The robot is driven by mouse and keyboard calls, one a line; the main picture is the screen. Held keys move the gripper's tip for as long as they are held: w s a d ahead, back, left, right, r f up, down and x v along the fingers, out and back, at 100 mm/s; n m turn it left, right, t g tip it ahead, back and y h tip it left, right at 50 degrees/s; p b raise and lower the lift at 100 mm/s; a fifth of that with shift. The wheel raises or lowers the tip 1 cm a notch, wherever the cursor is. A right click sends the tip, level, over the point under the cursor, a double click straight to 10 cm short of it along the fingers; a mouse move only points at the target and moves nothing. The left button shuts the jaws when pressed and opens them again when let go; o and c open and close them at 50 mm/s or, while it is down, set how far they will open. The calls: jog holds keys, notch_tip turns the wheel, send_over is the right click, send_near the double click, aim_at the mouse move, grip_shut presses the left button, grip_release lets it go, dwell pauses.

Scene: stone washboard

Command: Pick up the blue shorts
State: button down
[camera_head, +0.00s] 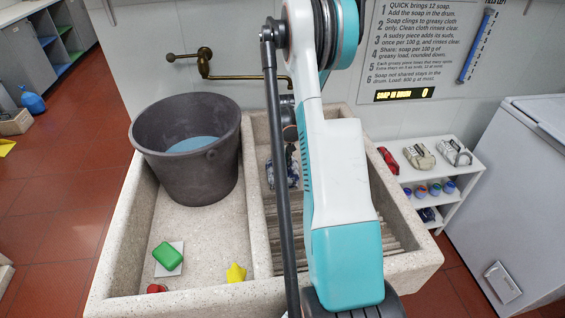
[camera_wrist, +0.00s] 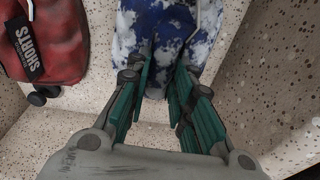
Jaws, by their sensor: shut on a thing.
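The blue shorts, a blue-and-white mottled bundle (camera_wrist: 168,22), are at the top middle of the wrist view. My gripper (camera_wrist: 165,78) has its teal fingers closed on the near end of this bundle. In the head view a blue-and-white bundle (camera_head: 293,172) shows at the back of the right basin, partly behind my arm. My fingers are hidden there. I cannot tell whether the bundle touches the stone.
A red bundle (camera_wrist: 50,40) with a black "SHORTS" label lies left of my gripper. The stone washboard (camera_head: 253,225) has a left basin with a dark bucket (camera_head: 190,175), green block (camera_head: 167,256) and yellow piece (camera_head: 236,273). A white shelf (camera_head: 452,195) stands right.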

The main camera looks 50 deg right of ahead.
notch_tip(320, 180, up, 20)
jog(key=p, duration=0.6)
jog(key=shift+p, duration=0.3)
